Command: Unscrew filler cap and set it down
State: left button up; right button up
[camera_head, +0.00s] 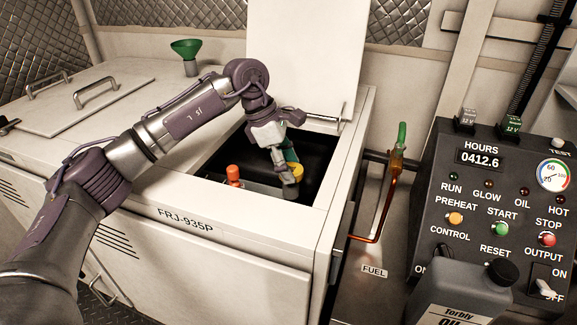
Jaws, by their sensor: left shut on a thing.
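My left gripper (288,178) reaches down into the open hatch of the white cabinet (200,230). It is shut on a yellow cap (297,170), which shows partly behind the fingers. The fingers hide much of the cap, so I cannot tell whether it is still seated on its neck. An orange cap (233,172) stands in the same opening to the left, apart from the gripper. My right gripper is not in view.
The raised lid (305,55) stands behind the opening. A green funnel (186,50) stands on the cabinet's back left, near a handled panel (85,95). At right are a copper fuel pipe (386,200), a control box (480,190) and a grey oil jug (460,295).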

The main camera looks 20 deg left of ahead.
pick_arm(q)
jog(key=n+t+b, duration=0.1)
jog(key=n, duration=0.2)
jog(key=n+t+y+b, duration=0.1)
jog(key=n, duration=0.3)
jog(key=shift+s+d+f+t, duration=0.15)
jog(key=shift+s+f+t, duration=0.05)
jog(key=shift+t, duration=0.1)
jog(key=n+y+b, duration=0.1)
jog(key=n, duration=0.2)
jog(key=shift+d+y, duration=0.1)
jog(key=shift+y, duration=0.2)
jog(key=shift+s+r+n+t+y+b, duration=0.1)
jog(key=shift+n+t+y+b, duration=0.25)
jog(key=shift+n, duration=0.85)
jog(key=o, duration=1.3)
jog(key=shift+c, duration=0.2)
jog(key=shift+r, duration=0.1)
